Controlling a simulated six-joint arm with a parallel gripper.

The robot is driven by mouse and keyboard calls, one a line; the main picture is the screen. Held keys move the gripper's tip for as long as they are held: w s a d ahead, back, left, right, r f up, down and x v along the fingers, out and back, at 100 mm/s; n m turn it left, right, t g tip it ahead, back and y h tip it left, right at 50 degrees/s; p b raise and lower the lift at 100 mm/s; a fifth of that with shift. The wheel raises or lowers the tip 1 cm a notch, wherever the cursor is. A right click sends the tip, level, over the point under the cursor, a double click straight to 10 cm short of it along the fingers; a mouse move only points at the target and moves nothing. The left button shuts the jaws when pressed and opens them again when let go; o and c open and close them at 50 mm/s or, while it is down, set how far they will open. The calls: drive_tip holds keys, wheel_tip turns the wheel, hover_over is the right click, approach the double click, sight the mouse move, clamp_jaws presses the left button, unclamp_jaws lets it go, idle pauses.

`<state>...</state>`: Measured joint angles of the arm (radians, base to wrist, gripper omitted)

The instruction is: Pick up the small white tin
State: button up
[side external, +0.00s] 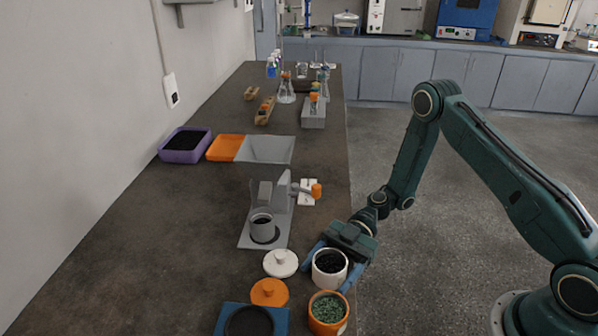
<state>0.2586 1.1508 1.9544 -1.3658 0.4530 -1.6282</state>
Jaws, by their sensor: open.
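The small white tin (329,279) stands upright and uncovered near the right edge of the dark bench, with black grains inside. My gripper (328,270) is open, with one blue finger on the tin's far left side and the other on its near right side. The tin is between the fingers; I cannot tell whether either finger touches it. A white lid with a knob (281,264) lies on the bench just left of the tin.
An orange tin (328,324) of green grains stands close in front. An orange lid (269,293) and a blue square holder (282,322) lie front left. A grey device (283,195) with a grey cup (261,224) stands behind.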

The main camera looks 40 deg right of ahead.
drive_tip(key=c, duration=0.8)
drive_tip(key=shift+r, duration=0.15)
wheel_tip(320, 180, up, 10)
idle(0.3)
drive_tip(key=shift+w, duration=0.1)
idle(0.5)
